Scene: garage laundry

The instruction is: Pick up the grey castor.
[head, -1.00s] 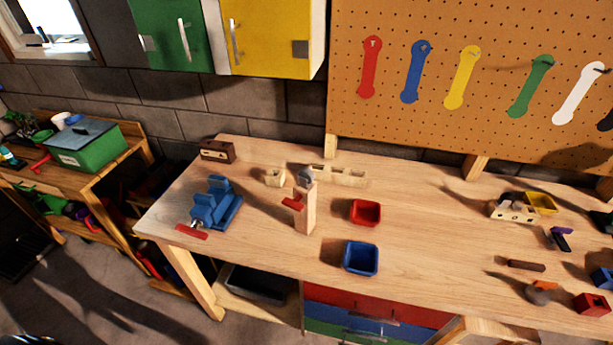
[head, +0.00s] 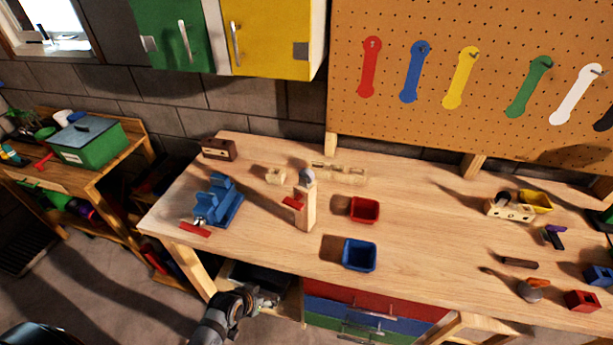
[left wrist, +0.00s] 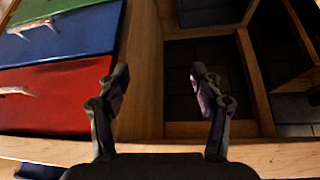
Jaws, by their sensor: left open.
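A small grey rounded piece, which looks like the grey castor (head: 307,177), sits on top of an upright wooden post (head: 306,208) on the workbench. A red part sticks out from the post's left side. My left gripper (head: 266,298) is low in front of the bench, below and to the left of the post and well apart from the castor. In the left wrist view, its two fingers (left wrist: 158,88) are spread with nothing between them. The castor does not show in that view. My right gripper is not in view.
The workbench (head: 410,230) carries a blue vise (head: 218,202), a red bin (head: 364,209) and a blue bin (head: 359,255) near the post. Drawers (head: 365,312) and an open shelf bay lie under the front edge. Small parts lie at the right.

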